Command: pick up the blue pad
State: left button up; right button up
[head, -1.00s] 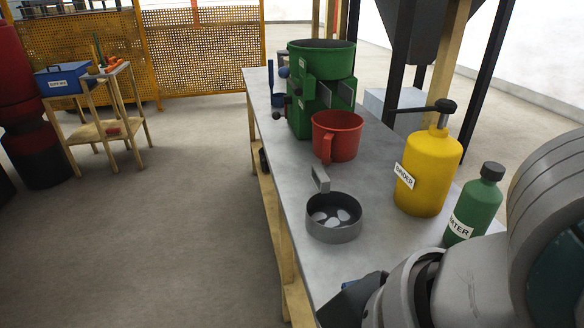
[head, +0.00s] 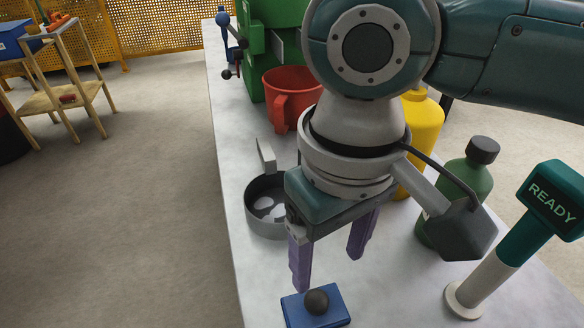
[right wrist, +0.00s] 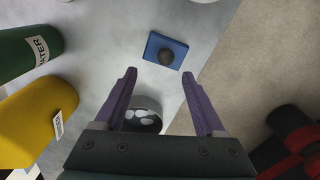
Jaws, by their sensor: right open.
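The blue pad (head: 334,308) is a flat blue block with a dark round knob on top. It lies on the grey bench top at the bottom of the head view, near the bench's left edge. It also shows in the right wrist view (right wrist: 177,44), beyond my fingertips. My right gripper (head: 330,270) has purple fingers, points down and is open and empty. It is above and a little behind the pad, apart from it. In the right wrist view the fingers (right wrist: 160,72) stand wide apart with the pad ahead of the gap. My left gripper is in neither current view.
A grey pan (head: 262,222) stands behind the gripper. A red jug (head: 284,92), a yellow bottle (right wrist: 40,120) and a green water bottle (head: 470,176) stand on the bench (head: 232,130). A post with a READY sign (head: 555,198) rises at the right.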

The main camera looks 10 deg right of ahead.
aim_at(317, 298)
jog(key=f, duration=0.3)
jog(key=shift+s+a+f, duration=0.25)
jog(key=shift+s+a, duration=0.05)
jog(key=shift+s, duration=0.05)
notch_tip(317, 298, down, 5)
jog(key=shift+w+a+f+b, duration=0.1)
jog(key=shift+w+a+b, duration=0.05)
jog(key=shift+b, duration=0.65)
pick_arm(q)
jog(key=shift+s+a+f, duration=0.25)
jog(key=shift+a+f, duration=0.05)
jog(key=shift+f, duration=0.2)
jog(key=shift+s+a+f, duration=0.2)
jog(key=shift+a+f, duration=0.05)
jog(key=shift+f, duration=0.25)
pick_arm(e)
jog(key=shift+c, duration=0.2)
pick_arm(q)
jog(key=shift+d, duration=0.15)
pick_arm(e)
grip_shut()
